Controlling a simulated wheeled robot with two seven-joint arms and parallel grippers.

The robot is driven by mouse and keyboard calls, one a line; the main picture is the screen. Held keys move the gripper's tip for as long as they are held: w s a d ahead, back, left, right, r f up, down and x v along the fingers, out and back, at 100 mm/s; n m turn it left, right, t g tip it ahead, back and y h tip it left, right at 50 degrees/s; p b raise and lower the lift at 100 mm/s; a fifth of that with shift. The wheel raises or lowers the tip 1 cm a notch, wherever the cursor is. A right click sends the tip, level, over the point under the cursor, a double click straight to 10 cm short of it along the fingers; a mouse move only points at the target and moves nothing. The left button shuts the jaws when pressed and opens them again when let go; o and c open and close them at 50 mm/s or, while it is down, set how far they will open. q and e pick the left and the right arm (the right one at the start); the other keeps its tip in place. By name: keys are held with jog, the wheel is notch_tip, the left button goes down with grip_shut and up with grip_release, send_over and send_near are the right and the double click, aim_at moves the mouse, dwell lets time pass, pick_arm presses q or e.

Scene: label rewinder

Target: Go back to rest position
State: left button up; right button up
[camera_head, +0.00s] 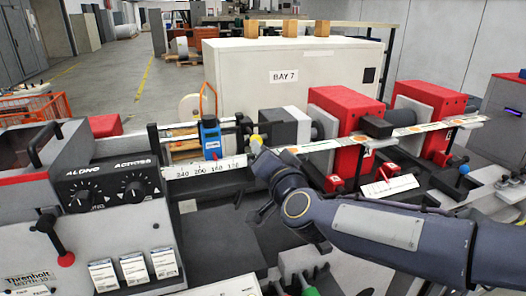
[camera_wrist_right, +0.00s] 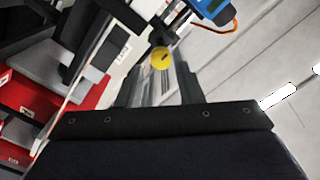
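My right arm (camera_head: 380,222) reaches in from the right over the label machine. My right gripper (camera_head: 260,154) is close to a small yellow knob (camera_head: 255,138) on the machine's rail. In the right wrist view the two dark fingers of my right gripper (camera_wrist_right: 158,78) stand apart, with a gap between them. The yellow knob (camera_wrist_right: 161,57) shows just beyond this gap, and I cannot tell whether a finger touches it. My left gripper does not show in either view.
A blue device (camera_head: 210,138) with an orange cable stands left of the knob, above a numbered scale (camera_head: 204,169). Red blocks (camera_head: 345,108) with grey rollers stand behind my right arm. A dial panel (camera_head: 110,190) is at left. A cream "BAY 7" cabinet (camera_head: 240,75) stands behind.

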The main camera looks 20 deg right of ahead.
jog(key=shift+s, duration=0.1)
jog(key=s+d+f+n+g+y, duration=0.1)
jog(key=s+f+n+g, duration=0.2)
jog(key=s+f+g, duration=0.3)
jog(key=s+d+f+n+g+y, duration=0.2)
jog(key=s+f+g, duration=0.4)
jog(key=s+f, duration=0.8)
jog(key=s+n, duration=0.1)
jog(key=s, duration=0.8)
jog(key=shift+d+f+n, duration=0.15)
jog(key=shift+f+n, duration=0.15)
jog(key=shift+n, duration=0.1)
